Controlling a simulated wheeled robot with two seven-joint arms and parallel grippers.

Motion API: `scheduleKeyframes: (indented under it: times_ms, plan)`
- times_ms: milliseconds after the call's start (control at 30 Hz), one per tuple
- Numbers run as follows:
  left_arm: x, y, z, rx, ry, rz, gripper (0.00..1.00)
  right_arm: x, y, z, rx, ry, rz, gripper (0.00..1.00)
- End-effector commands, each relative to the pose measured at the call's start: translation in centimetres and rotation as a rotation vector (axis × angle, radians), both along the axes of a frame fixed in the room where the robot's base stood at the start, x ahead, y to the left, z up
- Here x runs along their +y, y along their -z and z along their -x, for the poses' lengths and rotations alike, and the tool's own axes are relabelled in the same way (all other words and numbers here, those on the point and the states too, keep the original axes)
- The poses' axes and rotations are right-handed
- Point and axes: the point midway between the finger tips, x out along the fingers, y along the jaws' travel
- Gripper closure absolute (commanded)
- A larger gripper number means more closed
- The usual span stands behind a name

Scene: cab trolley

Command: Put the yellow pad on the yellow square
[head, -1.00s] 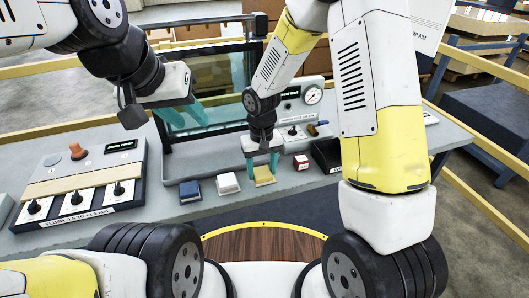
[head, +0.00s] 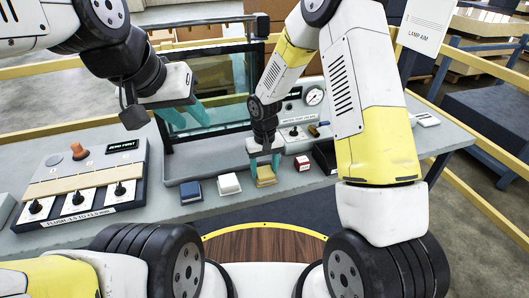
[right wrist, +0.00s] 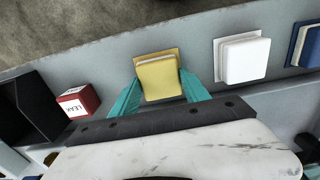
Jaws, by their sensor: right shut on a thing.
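The yellow pad (right wrist: 159,80) is between the teal fingers of my right gripper (right wrist: 161,96), which is shut on it. My right gripper also shows in the head view (head: 264,167), low over the bench front. The yellow square (right wrist: 150,56) shows as a thin edge beyond and beside the pad in the right wrist view. The pad covers most of it and looks roughly lined up with it. I cannot tell whether they touch. My left gripper (head: 186,117) is empty and open, raised in front of the glass panel.
A white pad (head: 229,184) and a blue pad (head: 190,192) stand left of the yellow one. A red block (head: 302,163) and a black bin (head: 325,157) are to its right. A control box with knobs (head: 80,180) fills the bench's left; a gauge (head: 314,97) stands behind.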

Motion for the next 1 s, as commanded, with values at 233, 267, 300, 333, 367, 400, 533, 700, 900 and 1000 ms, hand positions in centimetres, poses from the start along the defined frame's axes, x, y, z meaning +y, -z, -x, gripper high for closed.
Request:
scheduleKeyframes:
  times_ms: [233,267,300,333,367,400,533,700,900,1000]
  plan:
    - [0.0,0.0,0.0,0.000,0.000,0.000,0.64,0.0,0.0,0.0,0.000,0.000,0.000,0.24]
    - [0.0,0.0,0.0,0.000,0.000,0.000,0.64,0.0,0.0,0.0,0.000,0.000,0.000,0.24]
    - [0.0,0.0,0.0,0.000,0.000,0.000,0.64,0.0,0.0,0.0,0.000,0.000,0.000,0.24]
    - [0.0,0.0,0.0,0.000,0.000,0.000,0.64,0.0,0.0,0.0,0.000,0.000,0.000,0.24]
    - [0.0,0.0,0.0,0.000,0.000,0.000,0.64,0.0,0.0,0.0,0.000,0.000,0.000,0.24]
    - [0.0,0.0,0.0,0.000,0.000,0.000,0.64,0.0,0.0,0.0,0.000,0.000,0.000,0.24]
    - [0.0,0.0,0.0,0.000,0.000,0.000,0.64,0.0,-0.7,0.0,-0.001,0.000,0.000,0.24]
    - [0.0,0.0,0.0,0.000,0.000,0.000,0.64,0.0,-3.7,-0.1,-0.006,0.001,-0.002,0.24]
    - [0.0,0.0,0.0,0.000,0.000,0.000,0.64,0.0,-8.1,-0.1,-0.005,0.001,-0.002,0.24]
    - [0.0,0.0,0.0,0.000,0.000,0.000,0.64,0.0,-9.9,0.0,-0.003,0.000,-0.001,0.24]
